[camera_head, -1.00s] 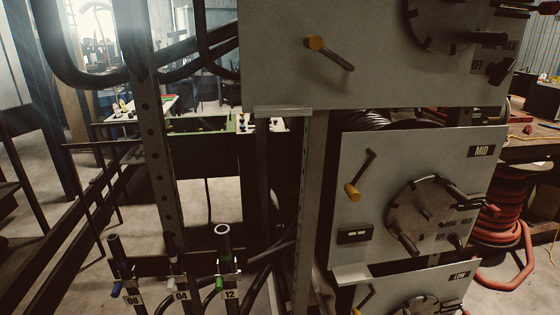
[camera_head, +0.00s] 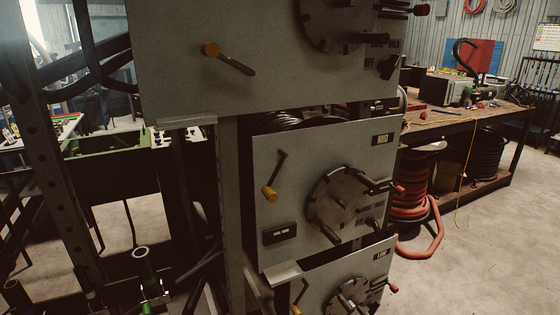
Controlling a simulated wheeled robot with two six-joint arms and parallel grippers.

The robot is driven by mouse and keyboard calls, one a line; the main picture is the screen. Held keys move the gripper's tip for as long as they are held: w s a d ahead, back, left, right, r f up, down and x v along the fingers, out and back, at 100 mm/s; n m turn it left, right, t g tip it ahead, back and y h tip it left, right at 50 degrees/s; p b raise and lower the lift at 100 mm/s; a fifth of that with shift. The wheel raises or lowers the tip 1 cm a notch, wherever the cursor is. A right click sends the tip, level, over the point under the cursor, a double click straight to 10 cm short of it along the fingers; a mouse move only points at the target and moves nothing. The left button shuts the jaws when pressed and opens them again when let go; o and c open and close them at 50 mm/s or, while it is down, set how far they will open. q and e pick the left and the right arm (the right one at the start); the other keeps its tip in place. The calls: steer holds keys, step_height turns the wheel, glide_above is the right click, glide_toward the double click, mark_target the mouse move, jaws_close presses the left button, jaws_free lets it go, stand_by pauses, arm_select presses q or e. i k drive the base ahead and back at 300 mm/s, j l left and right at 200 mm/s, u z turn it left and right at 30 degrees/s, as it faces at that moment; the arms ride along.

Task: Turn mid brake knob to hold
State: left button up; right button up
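The mid panel (camera_head: 290,165) is a grey plate with a label reading MID, right of centre. A dark round disc (camera_head: 325,200) with several protruding handles is on it. A small dark knob (camera_head: 373,224) sits at the disc's lower right, beside small lettering that I cannot read; its setting is too small to tell. A crank with a yellow handle (camera_head: 270,193) is on the panel's left side. Neither of my grippers is in view.
A similar, larger panel (camera_head: 180,85) is above and a LOW panel (camera_head: 320,285) below. A metal upright (camera_head: 230,200) stands left of the panels. A red hose coil (camera_head: 412,195) and wooden workbench (camera_head: 450,122) are at right.

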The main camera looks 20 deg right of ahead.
mark_target(371, 222)
steer(key=z, duration=1.3)
